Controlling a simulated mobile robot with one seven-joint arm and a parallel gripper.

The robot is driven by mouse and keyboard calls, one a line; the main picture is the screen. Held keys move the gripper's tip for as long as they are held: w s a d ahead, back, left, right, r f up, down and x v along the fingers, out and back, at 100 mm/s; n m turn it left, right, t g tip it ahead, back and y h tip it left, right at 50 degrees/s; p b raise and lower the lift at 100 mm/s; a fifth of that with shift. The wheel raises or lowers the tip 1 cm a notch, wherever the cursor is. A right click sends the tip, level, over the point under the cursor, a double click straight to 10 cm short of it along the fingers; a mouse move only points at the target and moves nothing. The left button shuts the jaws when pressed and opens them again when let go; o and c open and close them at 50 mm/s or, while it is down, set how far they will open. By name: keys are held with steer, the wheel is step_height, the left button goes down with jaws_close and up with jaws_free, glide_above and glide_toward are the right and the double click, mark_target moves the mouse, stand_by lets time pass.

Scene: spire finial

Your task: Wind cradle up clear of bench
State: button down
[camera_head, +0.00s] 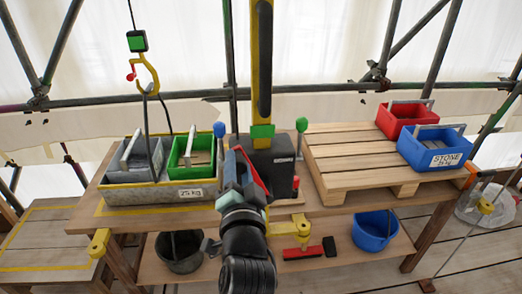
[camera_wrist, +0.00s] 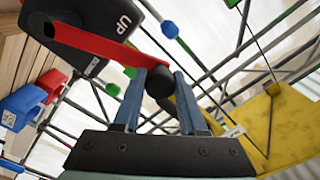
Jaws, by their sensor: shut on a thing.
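The grey cradle (camera_head: 150,196), labelled 25 KG, is at the bench's left end and appears to rest on the bench top (camera_head: 300,206). It holds a grey tote (camera_head: 128,170) and a green tote (camera_head: 190,165). Dark slings run up from it to a yellow hook (camera_head: 148,78). A black winch box (camera_head: 272,158) stands at the bench's middle; in the wrist view its face (camera_wrist: 75,25) reads UP. A red crank arm (camera_wrist: 95,42) crosses that face and ends in a dark knob (camera_wrist: 160,82). My gripper (camera_wrist: 158,90) is shut on the knob, one finger either side.
A wooden pallet (camera_head: 340,150) at right bears a red tote (camera_head: 395,118) and a blue STONE tote (camera_head: 435,150). A dark bucket (camera_head: 180,255) and blue bucket (camera_head: 375,232) sit on the lower shelf. Green-capped (camera_head: 301,125) and blue-capped (camera_head: 219,130) levers flank the winch.

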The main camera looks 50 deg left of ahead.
steer(key=s+a+f+n+b, duration=0.3)
steer(key=f+n+b, duration=0.2)
steer(key=f+n, duration=0.1)
steer(key=s+a+f+n+b, duration=0.3)
steer(key=f+n+b, duration=0.3)
steer(key=f, duration=0.2)
steer(key=shift+s, duration=0.75)
steer(key=shift+d, duration=0.1)
